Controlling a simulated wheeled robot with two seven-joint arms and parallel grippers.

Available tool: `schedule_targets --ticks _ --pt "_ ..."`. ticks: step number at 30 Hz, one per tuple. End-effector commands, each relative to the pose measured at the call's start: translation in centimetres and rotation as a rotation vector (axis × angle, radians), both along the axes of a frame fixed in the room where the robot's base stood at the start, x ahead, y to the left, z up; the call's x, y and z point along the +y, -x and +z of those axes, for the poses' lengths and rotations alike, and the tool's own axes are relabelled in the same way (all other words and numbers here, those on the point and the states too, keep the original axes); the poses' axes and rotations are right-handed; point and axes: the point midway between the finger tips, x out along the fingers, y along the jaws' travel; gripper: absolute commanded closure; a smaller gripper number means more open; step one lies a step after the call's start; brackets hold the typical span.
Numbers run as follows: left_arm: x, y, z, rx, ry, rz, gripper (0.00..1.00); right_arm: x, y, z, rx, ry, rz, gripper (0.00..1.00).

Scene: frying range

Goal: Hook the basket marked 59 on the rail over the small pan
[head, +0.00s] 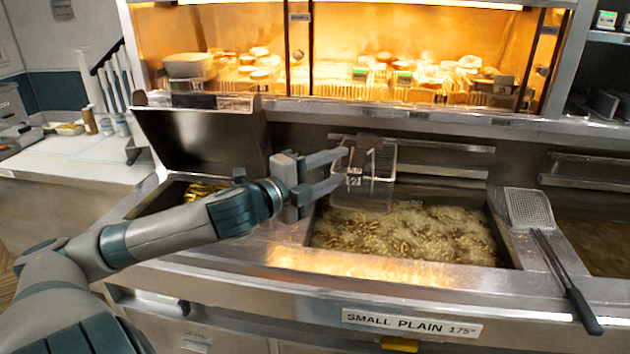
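A small wire basket (380,168) is at the back left of the small pan, above the bubbling oil and in front of the back rail (450,170). A light tag (353,181) on its left side carries a number that is too small to read surely. I cannot tell whether its hook sits on the rail. The small pan (410,235) is full of frothing oil with pieces frying. My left gripper (344,167) reaches in from the left. Its two fingers stand apart, with their tips beside the basket and tag. My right gripper is out of view.
A flat mesh skimmer (528,210) with a dark handle lies on the divider right of the pan. A raised metal lid (200,135) stands over another pan at left. A lit food cabinet (340,60) runs along the back.

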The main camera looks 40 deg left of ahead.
Motion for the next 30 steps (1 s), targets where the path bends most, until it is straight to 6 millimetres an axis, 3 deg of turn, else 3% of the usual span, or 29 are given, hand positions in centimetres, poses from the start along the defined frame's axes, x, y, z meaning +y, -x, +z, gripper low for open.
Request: schedule_targets --ticks 10,12,14,22,30 --pt "0.2 2.5 -0.1 0.002 -0.001 0.0 0.6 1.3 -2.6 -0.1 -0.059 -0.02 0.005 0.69" --pt "0.2 3.1 0.2 0.002 0.003 -0.001 0.6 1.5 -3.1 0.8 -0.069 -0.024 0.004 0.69" --pt "0.2 3.6 0.1 0.003 0.004 -0.002 0.6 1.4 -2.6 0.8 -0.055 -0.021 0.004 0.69" --pt "0.4 5.0 0.2 0.001 0.002 -0.001 0.6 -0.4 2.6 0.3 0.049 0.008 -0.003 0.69" --pt "0.4 5.3 0.1 0.0 0.0 0.0 0.6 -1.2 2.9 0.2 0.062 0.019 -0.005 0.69"
